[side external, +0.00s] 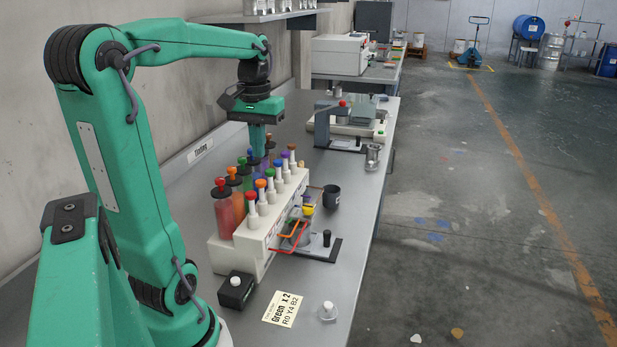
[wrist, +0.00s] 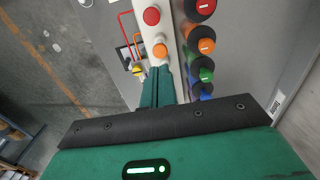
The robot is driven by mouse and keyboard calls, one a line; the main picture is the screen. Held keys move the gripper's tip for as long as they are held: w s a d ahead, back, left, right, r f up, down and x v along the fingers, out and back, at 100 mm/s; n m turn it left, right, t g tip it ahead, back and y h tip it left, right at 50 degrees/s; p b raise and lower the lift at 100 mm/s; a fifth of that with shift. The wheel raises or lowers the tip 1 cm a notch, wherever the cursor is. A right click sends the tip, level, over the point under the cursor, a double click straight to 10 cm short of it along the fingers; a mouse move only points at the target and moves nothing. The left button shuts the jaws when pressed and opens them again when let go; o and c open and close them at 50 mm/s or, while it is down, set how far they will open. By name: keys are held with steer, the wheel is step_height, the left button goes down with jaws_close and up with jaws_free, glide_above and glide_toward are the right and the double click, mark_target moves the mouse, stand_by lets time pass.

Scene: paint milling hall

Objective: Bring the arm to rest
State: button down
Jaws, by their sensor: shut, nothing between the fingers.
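My green arm bends over the workbench (side external: 352,275), and my gripper (side external: 257,150) points down at the back of the paint dispenser (side external: 240,254). The gripper is shut with nothing held. In the wrist view its green fingers (wrist: 157,88) lie together over the dispenser's pale top, close to the orange knob (wrist: 160,51). Whether they touch anything there I cannot tell. The lower fingertips are partly hidden by the dispenser's tubes in the side view.
Coloured tubes (side external: 224,207) stand on the dispenser. A black cup (side external: 331,197), a recipe card (side external: 283,308), a small clear item (side external: 327,312) and a black button box (side external: 236,290) are nearby. A scale-like device (side external: 345,122) stands behind. The wall is close on the left.

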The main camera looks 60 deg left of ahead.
steer(key=shift+r, duration=0.3)
steer(key=shift+d, duration=0.15)
steer(key=shift+w+d, duration=0.1)
steer(key=shift+d, duration=0.15)
steer(key=s+d+f+m+t, duration=0.1)
steer(key=d+m, duration=0.3)
steer(key=d, duration=0.6)
steer(key=s+d+f+m+t, duration=0.1)
steer(key=d+f+m+t, duration=0.3)
steer(key=d, duration=0.5)
steer(key=shift+s+d+m+t, duration=0.25)
steer(key=shift+d+m+t, duration=0.1)
steer(key=shift+m, duration=0.15)
